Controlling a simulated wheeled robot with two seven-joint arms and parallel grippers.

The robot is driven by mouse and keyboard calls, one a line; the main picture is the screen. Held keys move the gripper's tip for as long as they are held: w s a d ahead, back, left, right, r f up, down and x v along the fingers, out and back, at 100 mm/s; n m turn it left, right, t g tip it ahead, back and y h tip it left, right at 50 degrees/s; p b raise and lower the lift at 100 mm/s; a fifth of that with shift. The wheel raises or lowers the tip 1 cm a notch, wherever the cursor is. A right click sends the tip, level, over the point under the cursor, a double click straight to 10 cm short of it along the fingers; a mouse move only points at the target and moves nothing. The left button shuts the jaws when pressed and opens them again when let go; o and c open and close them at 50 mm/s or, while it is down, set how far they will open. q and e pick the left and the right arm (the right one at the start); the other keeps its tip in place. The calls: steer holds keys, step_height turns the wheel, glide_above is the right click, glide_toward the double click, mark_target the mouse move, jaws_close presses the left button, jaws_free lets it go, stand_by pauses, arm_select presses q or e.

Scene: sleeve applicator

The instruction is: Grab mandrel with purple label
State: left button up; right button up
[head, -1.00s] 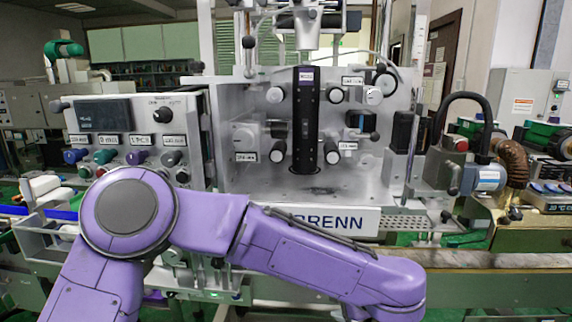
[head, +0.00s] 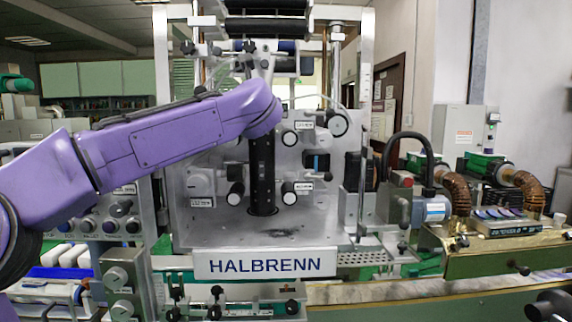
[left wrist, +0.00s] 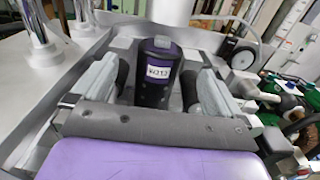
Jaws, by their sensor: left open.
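The mandrel (head: 262,178) is a black upright cylinder at the front of the machine in the head view. My purple left arm hides its upper end there. In the left wrist view the mandrel (left wrist: 158,72) has a purple upper part with a small white printed tag. My left gripper (left wrist: 155,84) is open, with one finger on each side of the mandrel. I cannot tell whether either finger touches it. In the head view the gripper is hidden behind my arm. My right gripper is not in view.
Knobs (head: 289,193) and small labelled plates surround the mandrel on the metal panel (head: 330,222). A HALBRENN sign (head: 265,263) is below. A control box with knobs (head: 122,208) stands left. A black curved hose (head: 405,140) and motor are at right.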

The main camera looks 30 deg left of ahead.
arm_select(q)
steer(key=p+x, duration=0.2)
steer(key=x, duration=0.1)
steer(key=r+p+x, duration=0.1)
steer(key=p+x, duration=0.2)
steer(key=x, duration=0.1)
steer(key=p+x, duration=0.3)
steer(key=shift+w+r, duration=0.2)
steer(key=shift+w, duration=0.15)
steer(key=shift+w+a+f, duration=0.15)
jaws_close()
